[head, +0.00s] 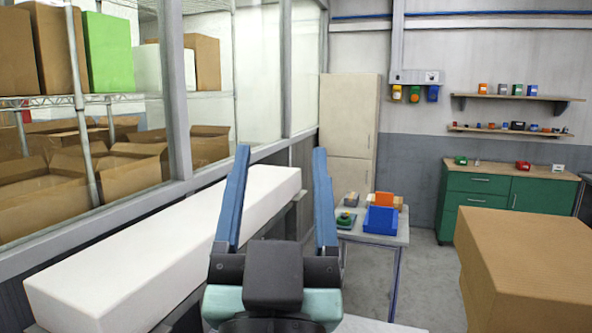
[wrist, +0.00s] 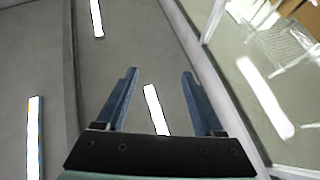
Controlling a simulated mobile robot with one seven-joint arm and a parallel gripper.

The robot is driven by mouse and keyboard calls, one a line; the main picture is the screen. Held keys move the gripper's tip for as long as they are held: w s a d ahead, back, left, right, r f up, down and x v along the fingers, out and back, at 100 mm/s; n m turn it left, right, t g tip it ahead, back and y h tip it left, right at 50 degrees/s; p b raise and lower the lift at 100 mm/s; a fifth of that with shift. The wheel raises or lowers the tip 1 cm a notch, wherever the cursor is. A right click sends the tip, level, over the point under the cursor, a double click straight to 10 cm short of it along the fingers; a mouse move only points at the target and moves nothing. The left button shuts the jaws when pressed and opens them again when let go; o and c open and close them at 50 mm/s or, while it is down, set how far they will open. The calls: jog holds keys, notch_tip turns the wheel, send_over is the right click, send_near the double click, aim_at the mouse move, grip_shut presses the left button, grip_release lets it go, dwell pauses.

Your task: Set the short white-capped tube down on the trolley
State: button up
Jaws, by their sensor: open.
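My gripper (head: 281,150) is open, raised in the front middle of the head view, with its two blue fingers pointing up and nothing between them. In the wrist view my gripper (wrist: 160,73) is also open and empty against the ceiling. I cannot make out a short white-capped tube in either view. A small grey-topped table with thin legs (head: 376,237) stands beyond my gripper to the right; I cannot tell whether it is the trolley. It bears a blue bin (head: 381,220), an orange block (head: 384,199) and a green round item (head: 345,219).
A long white block (head: 160,240) lies along the window wall on the left. A large cardboard box (head: 530,262) stands at the front right. A green cabinet (head: 505,190) and shelves with small items (head: 515,97) are at the back right. Grey floor (head: 430,275) is clear between.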

jog(key=s+d+r+t, duration=0.1)
jog(key=s+r+t, duration=0.1)
jog(key=s+r, duration=0.4)
notch_tip(320, 180, up, 3)
jog(key=shift+s+d+f+n, duration=0.15)
jog(key=shift+d+n, duration=0.05)
jog(key=shift+n, duration=0.2)
